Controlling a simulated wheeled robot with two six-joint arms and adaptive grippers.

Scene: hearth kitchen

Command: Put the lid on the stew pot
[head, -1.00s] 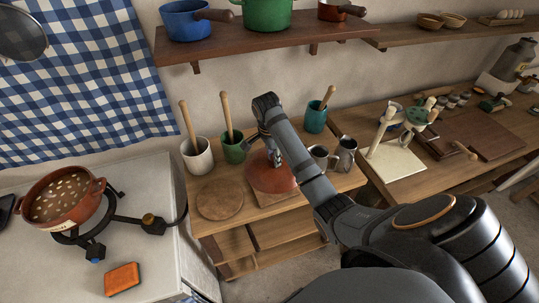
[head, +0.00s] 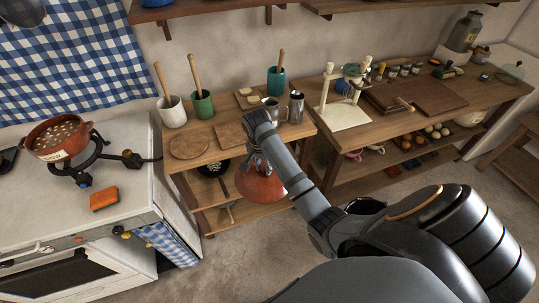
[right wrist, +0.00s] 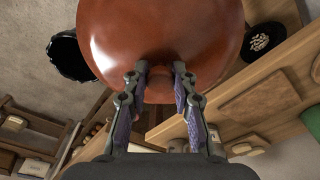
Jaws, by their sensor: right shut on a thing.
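The stew pot (head: 58,139) is a terracotta pot with pale pieces in it. It stands uncovered on the burner at the left in the head view. The lid (head: 259,184) is a reddish-brown dome, held tilted in the air in front of the small wooden table. It fills the top of the right wrist view (right wrist: 162,35). My right gripper (right wrist: 160,75) is shut on the lid's knob; in the head view the gripper (head: 256,160) is partly hidden by its own arm. My left gripper is not in view.
An orange sponge (head: 104,199) lies on the white stove (head: 130,185) near the pot. The small table holds a round board (head: 189,144), a square board (head: 230,136) and utensil crocks (head: 202,104). Open floor (head: 240,250) lies below the lid.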

